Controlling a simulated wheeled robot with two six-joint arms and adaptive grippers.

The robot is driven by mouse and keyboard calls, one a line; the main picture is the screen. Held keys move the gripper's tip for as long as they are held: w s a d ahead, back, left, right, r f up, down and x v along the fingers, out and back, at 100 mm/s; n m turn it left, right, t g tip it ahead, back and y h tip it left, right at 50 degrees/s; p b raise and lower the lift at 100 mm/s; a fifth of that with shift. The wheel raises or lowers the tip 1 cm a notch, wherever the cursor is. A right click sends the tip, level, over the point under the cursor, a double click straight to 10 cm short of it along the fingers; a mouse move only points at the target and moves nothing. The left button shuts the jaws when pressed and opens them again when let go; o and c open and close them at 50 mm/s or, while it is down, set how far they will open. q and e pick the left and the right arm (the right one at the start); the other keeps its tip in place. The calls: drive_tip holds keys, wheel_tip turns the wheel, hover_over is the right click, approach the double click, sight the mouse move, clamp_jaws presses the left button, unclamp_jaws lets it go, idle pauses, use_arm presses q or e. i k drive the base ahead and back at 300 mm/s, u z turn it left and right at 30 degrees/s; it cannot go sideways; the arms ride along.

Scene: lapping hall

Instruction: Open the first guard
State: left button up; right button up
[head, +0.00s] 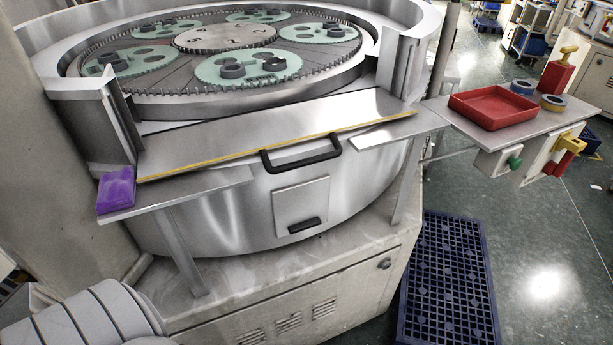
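A guard (230,140), a wide bare metal panel with a yellow strip along its front edge, lies low and tilted between two metal side posts at the front of the round lapping machine. A black bar handle (301,154) sits at its front edge, right of the middle. The lapping plate (155,90) with its toothed ring and green carriers is exposed behind it. Neither of my grippers is in view, and nothing is touching the guard or its handle.
A purple block (116,190) lies on the left shelf (200,187). A small hatch (300,200) is below the guard. A red tray (493,106) and rings rest on the right-hand side table (440,108). A blue pallet (448,280) lies on the floor at right.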

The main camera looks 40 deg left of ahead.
sight(170, 152)
drive_tip(key=k, duration=0.35)
drive_tip(key=z, duration=1.25)
drive_tip(key=i, duration=1)
drive_tip(key=u, duration=1.85)
